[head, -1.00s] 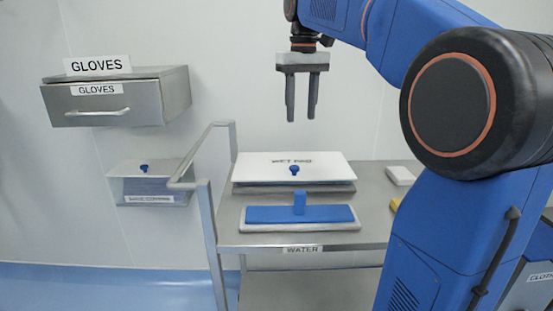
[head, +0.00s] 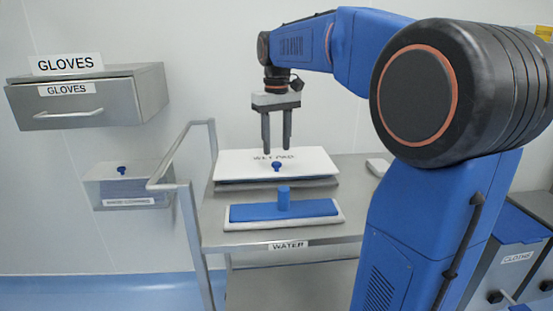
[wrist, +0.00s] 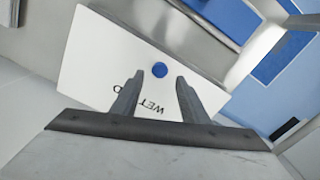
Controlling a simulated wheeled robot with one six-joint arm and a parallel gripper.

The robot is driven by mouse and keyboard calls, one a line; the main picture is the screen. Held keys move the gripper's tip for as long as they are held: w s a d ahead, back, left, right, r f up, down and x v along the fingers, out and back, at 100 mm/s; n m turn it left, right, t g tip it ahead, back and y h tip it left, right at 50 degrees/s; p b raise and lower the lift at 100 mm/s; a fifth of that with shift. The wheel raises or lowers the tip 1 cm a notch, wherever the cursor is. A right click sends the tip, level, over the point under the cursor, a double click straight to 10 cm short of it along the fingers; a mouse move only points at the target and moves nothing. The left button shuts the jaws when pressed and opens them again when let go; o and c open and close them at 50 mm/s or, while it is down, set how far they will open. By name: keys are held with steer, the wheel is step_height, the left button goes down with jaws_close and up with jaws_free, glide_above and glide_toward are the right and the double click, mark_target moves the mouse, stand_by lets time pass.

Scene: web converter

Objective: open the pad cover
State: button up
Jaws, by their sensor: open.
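The pad cover (head: 235,163) is a white lid with WET PAD lettering, lying closed or nearly closed on a grey tray on the metal cart. A small blue knob (head: 277,166) stands near its front edge. In the wrist view the white cover (wrist: 105,55) and the round blue knob (wrist: 160,69) show just beyond the fingertips. My gripper (head: 277,151) is open and empty, pointing down above the back part of the cover, behind the knob. Its two fingers (wrist: 160,72) spread to either side of the knob in the wrist view, apart from it. The fingers partly hide the lettering.
A blue-topped pad with an upright blue handle (head: 284,198) lies in front of the cover. The cart's rail (head: 181,158) rises at left. A glove drawer (head: 85,97) and a clear-fronted box (head: 130,186) hang on the left wall. Bins stand at right.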

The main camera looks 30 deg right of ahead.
mark_target(276, 163)
steer(key=shift+f, duration=2.65)
jaws_close()
steer(key=shift+r, duration=0.1)
